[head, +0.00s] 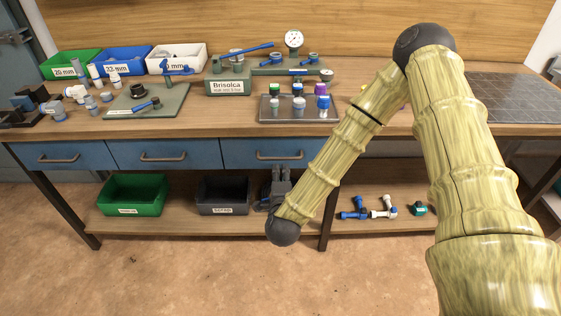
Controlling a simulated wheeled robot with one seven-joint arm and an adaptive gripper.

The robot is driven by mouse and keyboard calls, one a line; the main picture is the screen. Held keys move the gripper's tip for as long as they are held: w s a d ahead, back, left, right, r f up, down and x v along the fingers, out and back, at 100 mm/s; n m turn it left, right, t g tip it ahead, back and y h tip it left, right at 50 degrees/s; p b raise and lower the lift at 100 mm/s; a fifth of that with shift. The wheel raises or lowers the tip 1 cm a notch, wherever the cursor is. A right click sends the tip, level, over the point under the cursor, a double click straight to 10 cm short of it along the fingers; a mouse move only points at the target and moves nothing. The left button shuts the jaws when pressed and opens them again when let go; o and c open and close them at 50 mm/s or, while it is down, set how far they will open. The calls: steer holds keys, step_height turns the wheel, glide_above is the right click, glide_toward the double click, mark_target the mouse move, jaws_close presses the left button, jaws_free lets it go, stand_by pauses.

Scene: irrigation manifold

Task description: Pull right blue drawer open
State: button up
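The right blue drawer (240,154) is the rightmost of three blue drawers under the bench top, and its front looks flush with the others.
Two more blue drawers, middle (165,154) and left (62,155), are flush. A green bin (134,194), a dark bin (222,196) and pipe fittings (383,207) are on the lower shelf. The bench top (215,121) holds fittings and a pump. The floor in front is clear.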

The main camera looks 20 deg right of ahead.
mark_target(280, 159)
steer(key=p+x, duration=0.1)
steer(key=x, duration=0.9)
steer(key=shift+w+d, duration=0.15)
steer(key=shift+w, duration=0.2)
jaws_close()
